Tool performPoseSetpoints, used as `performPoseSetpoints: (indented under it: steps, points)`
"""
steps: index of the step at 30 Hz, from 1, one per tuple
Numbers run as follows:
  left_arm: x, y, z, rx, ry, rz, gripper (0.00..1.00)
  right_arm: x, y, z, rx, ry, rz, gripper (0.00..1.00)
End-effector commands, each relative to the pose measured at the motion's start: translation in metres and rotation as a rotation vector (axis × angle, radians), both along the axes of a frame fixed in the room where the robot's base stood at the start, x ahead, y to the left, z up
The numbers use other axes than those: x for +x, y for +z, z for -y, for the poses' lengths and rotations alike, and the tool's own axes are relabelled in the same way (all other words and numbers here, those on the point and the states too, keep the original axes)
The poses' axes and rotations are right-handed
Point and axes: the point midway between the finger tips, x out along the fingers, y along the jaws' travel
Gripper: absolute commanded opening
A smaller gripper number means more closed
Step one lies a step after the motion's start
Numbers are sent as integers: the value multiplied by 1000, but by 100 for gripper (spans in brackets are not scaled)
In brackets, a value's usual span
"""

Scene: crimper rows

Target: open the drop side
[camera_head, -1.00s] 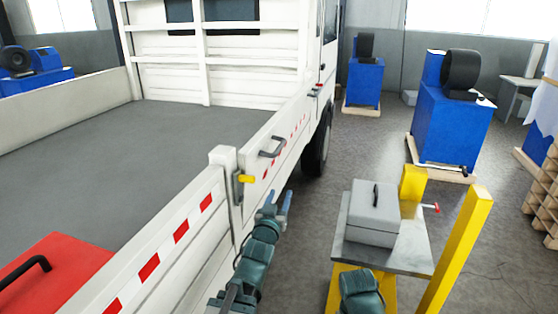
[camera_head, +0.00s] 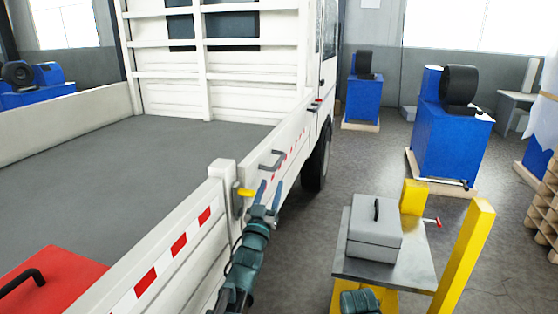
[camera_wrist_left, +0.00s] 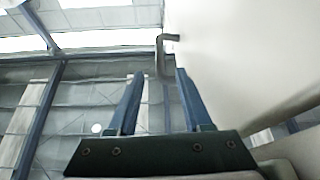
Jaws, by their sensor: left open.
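The white drop side (camera_head: 292,152) with red marks runs along the truck bed's right side toward the cab, and it stands upright. A grey grab handle (camera_head: 271,160) is on it. A yellow-handled latch (camera_head: 244,192) sits at the white post (camera_head: 222,172). A red-tipped latch (camera_head: 316,101) is at the far end near the cab. My left gripper (camera_head: 268,188) is open just outside the panel, below the handle and right of the yellow latch. In the left wrist view the handle (camera_wrist_left: 162,55) appears just beyond the fingertips (camera_wrist_left: 160,78), with nothing between the fingers.
A metal-topped cart (camera_head: 385,264) with a grey case (camera_head: 374,232) and yellow posts (camera_head: 466,255) stands to the right. Blue machines (camera_head: 450,135) stand farther back. A red box (camera_head: 55,278) is in the bed. Floor between truck and cart is clear.

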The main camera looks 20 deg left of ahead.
Motion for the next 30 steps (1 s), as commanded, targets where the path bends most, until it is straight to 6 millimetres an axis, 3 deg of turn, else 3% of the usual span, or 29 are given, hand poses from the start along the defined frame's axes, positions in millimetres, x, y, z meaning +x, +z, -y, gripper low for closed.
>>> performPoseSetpoints:
  steps: [9, 15, 26, 30]
  points:
    - [64, 29, -1, -1, 0, 0, 50, 0, 29, 0, 0, 0, 0, 0]
    - [92, 39, -2, -1, 1, 0, 50, 0, 39, 0, 0, 0, 0, 0]
    - [97, 40, -2, -1, 0, -1, 50, 0, 40, 0, 0, 0, 0, 0]
    - [97, 40, -2, -1, 1, 0, 26, 0, 40, 0, 0, 0, 0, 0]
